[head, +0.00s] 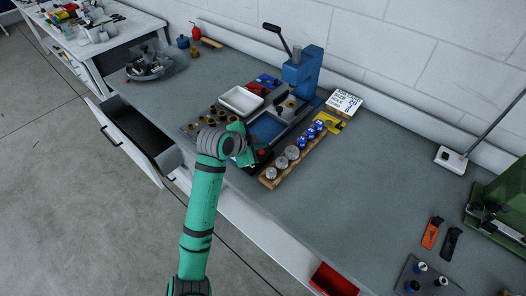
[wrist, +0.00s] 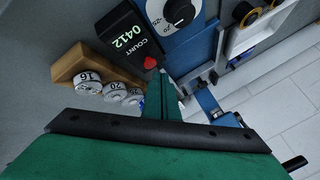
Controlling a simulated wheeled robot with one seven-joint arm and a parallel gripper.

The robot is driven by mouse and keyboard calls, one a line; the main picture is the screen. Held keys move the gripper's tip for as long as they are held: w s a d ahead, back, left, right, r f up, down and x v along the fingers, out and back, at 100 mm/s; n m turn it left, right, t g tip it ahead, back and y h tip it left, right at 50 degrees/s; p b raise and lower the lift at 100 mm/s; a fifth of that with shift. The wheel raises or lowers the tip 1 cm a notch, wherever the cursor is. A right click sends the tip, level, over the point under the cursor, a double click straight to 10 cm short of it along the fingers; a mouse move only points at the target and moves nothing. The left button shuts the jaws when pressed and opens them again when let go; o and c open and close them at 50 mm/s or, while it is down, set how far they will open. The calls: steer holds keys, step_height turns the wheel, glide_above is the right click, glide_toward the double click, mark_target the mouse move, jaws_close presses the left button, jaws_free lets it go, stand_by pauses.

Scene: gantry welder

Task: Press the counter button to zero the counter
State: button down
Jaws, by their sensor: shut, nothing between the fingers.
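The counter (wrist: 128,38) is a black box with the green digits 0412 and the word COUNT, at the upper left of the wrist view. Its red button (wrist: 150,62) stands out at the box's corner nearest my gripper; a red spot of it shows in the head view (head: 262,153). My gripper (wrist: 164,76) is shut and empty, its green fingertips just beside the button in the wrist view. I cannot tell whether they touch it. In the head view my gripper (head: 246,155) is over the front of the press station, and my wrist hides part of it.
A wooden block with round numbered weights (wrist: 88,85) lies close to the counter. A blue press (head: 303,72) with a raised lever stands behind. A white tray (head: 241,100) and brass parts sit left of it.

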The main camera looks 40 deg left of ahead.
steer(key=shift+s, duration=0.15)
steer(key=shift+w+d, duration=0.1)
steer(key=shift+w, duration=0.1)
stand_by(1.0)
steer(key=shift+s+a+f, duration=0.1)
steer(key=shift+s+a, duration=0.1)
steer(key=shift+s+f, duration=0.1)
steer(key=shift+f, duration=0.2)
steer(key=shift+w+d+f, duration=0.15)
steer(key=shift+w+f, duration=0.05)
steer(key=shift+f, duration=0.1)
stand_by(0.8)
steer(key=shift+s+a+f, duration=0.1)
steer(key=shift+s+a, duration=0.1)
stand_by(0.3)
steer(key=shift+w+d+r, duration=0.15)
steer(key=shift+r, duration=0.3)
steer(key=shift+w+d+r, duration=0.1)
steer(key=shift+d+r, duration=0.05)
steer(key=shift+r, duration=0.25)
